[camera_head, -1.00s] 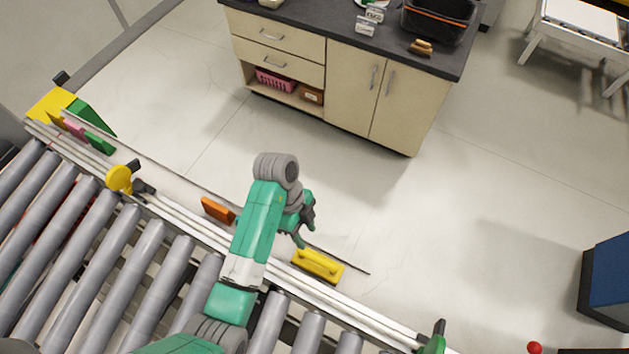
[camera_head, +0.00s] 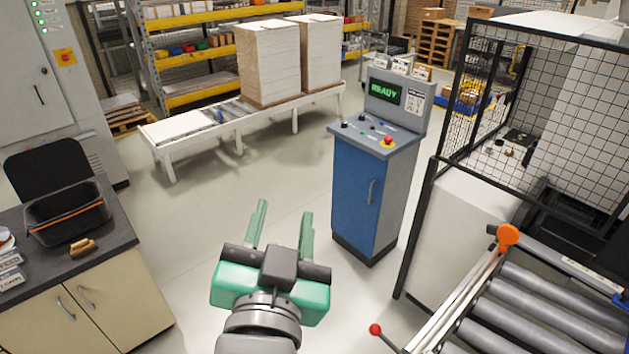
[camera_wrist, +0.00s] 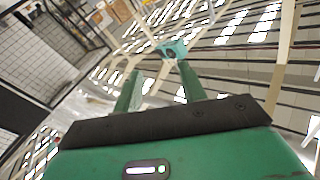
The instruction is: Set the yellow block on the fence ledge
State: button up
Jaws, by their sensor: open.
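My gripper (camera_head: 284,210) is raised in the lower middle of the head view, its two green fingers apart with nothing between them. The wrist view also shows the gripper (camera_wrist: 160,70) open and empty, pointing toward the ceiling structure. The yellow block is in neither current view. The fence ledge, with the block beside my arm in the earlier frame, is out of view now; only pale rails (camera_head: 462,302) beside the rollers show at the lower right.
A blue console (camera_head: 368,190) with a lit screen stands ahead. A mesh cage (camera_head: 545,85) and rollers (camera_head: 545,300) are at the right. A bench (camera_head: 100,285) with a black bin (camera_head: 65,222) is at the left. Open floor lies between.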

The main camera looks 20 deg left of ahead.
jog(key=s+d+r+t+h+p, duration=0.1)
jog(key=s+d+r+t, duration=0.1)
jog(key=d+r, duration=0.2)
jog(key=s+d+r+n+t+h+p, duration=0.1)
jog(key=s+d+r+t+p, duration=0.1)
jog(key=r, duration=0.7)
jog(key=s+d+r+t+h+p, duration=0.1)
jog(key=s+d+r+t, duration=0.1)
jog(key=s+d+r, duration=0.2)
notch_tip(320, 180, up, 2)
jog(key=shift+s+d+r+t, duration=0.15)
jog(key=shift+s+d+t, duration=0.15)
jog(key=shift+d, duration=0.75)
